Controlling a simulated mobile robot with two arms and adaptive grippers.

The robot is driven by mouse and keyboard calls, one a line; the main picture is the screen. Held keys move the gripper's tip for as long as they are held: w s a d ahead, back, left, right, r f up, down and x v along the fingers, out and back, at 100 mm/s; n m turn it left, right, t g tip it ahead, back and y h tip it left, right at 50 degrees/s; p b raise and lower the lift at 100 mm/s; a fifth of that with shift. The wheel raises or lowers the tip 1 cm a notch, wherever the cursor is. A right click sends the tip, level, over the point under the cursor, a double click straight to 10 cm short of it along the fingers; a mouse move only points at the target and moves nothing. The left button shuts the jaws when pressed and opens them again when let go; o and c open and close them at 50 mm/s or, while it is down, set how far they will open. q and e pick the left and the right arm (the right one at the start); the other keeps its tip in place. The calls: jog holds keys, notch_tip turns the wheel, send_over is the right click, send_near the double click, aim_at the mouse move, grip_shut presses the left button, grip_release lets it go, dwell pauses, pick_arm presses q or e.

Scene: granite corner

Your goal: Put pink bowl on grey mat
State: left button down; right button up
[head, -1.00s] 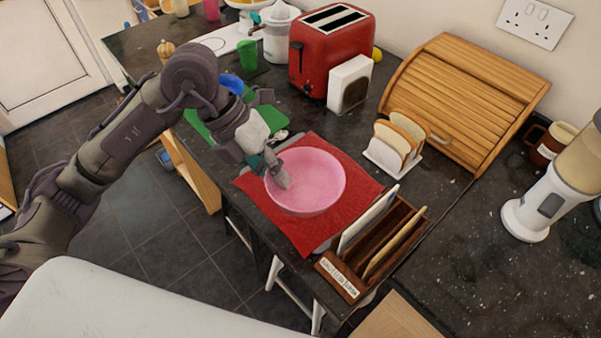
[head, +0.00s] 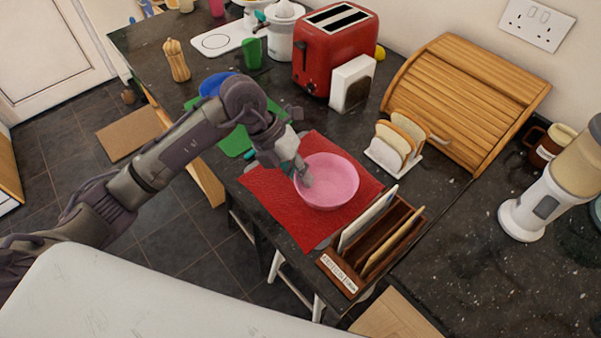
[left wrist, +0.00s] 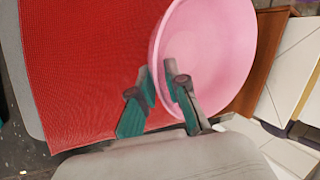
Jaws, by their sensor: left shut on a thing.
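The pink bowl (head: 332,182) is upright over the red cloth (head: 275,205) in the head view. My left gripper (head: 302,176) is shut on the bowl's left rim. In the left wrist view the gripper's fingers (left wrist: 160,75) pinch the rim of the bowl (left wrist: 215,45), one inside and one outside. I cannot tell whether the bowl's base touches the cloth. A grey rounded edge, probably the grey mat (left wrist: 35,75), shows beside and under the red cloth in the left wrist view; the cloth hides most of it. My right gripper is not in view.
A wooden letter rack (head: 372,245) stands close to the right of the bowl, at the counter's front edge. A toast rack (head: 396,142), red toaster (head: 333,50) and bread bin (head: 465,95) stand behind. A green board (head: 236,140) lies left of the cloth.

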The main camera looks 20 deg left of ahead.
pick_arm(q)
jog(key=shift+s+f+b, duration=0.2)
jog(key=shift+f+b, duration=0.25)
jog(key=shift+f, duration=0.1)
jog(key=c, duration=1.5)
grip_release()
jog(key=o, duration=0.3)
jog(key=shift+f, duration=0.15)
jog(key=shift+w, duration=0.1)
jog(key=shift+r+p, duration=0.5)
jog(key=shift+r, duration=0.2)
jog(key=b+v, duration=0.1)
jog(key=v, duration=1.1)
jog(key=shift+b, duration=0.35)
